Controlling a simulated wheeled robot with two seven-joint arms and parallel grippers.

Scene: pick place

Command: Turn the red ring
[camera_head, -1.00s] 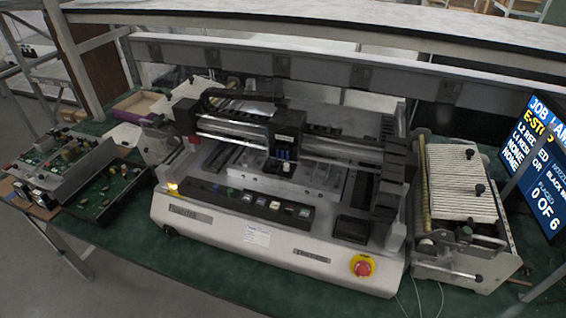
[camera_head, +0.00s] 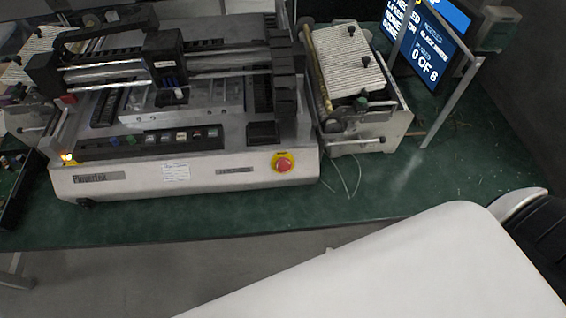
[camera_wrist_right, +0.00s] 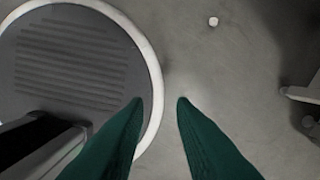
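A red round button (camera_head: 283,163) with a yellow collar sits on the right end of the white machine's front panel in the head view. No separate red ring shows apart from this red and yellow part. My right gripper (camera_wrist_right: 158,103) shows in its wrist view as two green fingers, spread apart with nothing between them. Grey floor and part of a round dark base lie beyond the fingers. In the head view, my white arm link covers the lower right, and the right gripper does not show. My left gripper is in neither view.
The white machine (camera_head: 130,180) stands on a green table (camera_head: 235,215). A feeder unit (camera_head: 385,135) stands right of it, with thin cables near it. A screen (camera_head: 430,45) reading "0 OF 6" is behind. The table right of the feeder is largely clear.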

